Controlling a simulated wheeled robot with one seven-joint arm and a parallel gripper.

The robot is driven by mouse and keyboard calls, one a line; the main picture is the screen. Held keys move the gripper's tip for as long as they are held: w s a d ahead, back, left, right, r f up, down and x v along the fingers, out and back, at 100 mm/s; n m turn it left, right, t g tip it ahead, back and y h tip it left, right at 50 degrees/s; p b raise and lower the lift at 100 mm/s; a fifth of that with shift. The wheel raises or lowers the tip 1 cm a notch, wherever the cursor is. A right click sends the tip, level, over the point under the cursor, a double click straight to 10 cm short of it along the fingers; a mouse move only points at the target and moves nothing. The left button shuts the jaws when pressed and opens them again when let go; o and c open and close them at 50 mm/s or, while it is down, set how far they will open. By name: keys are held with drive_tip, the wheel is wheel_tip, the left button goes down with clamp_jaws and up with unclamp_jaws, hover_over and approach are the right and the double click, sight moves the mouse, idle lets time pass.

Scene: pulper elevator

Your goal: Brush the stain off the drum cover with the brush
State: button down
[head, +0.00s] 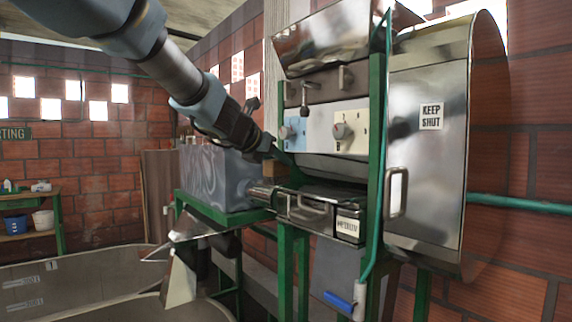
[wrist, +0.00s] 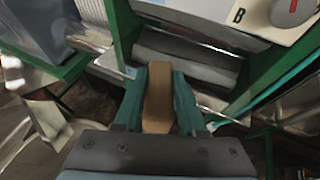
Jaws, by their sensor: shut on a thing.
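My gripper (wrist: 158,85) is shut on a tan wooden block, the brush (wrist: 157,100), held between its two green fingers. The bristles are hidden. In the head view my gripper (head: 266,150) hangs in front of the machine, left of the lower edge of the knob panel; the brush is hard to make out there. A large shiny metal cover (head: 425,190) with a KEEP SHUT label stands at the right. Dark smudges show beside its label; I cannot tell stain from reflection. Grey rounded metal (wrist: 185,65) lies just beyond the brush in the wrist view.
The panel (head: 345,130) with knobs is behind my gripper. A grey motor-like box (head: 215,178) stands on a green frame to its left. A drawer-like metal part with a handle (head: 310,207) juts out below. A blue-handled lever (head: 340,300) hangs lower, and a round tank (head: 80,275) is at lower left.

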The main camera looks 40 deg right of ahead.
drive_tip(key=a+b, duration=0.1)
drive_tip(key=a, duration=0.6)
drive_tip(key=shift+w+r, duration=0.15)
drive_tip(key=shift+w, duration=0.05)
idle(0.4)
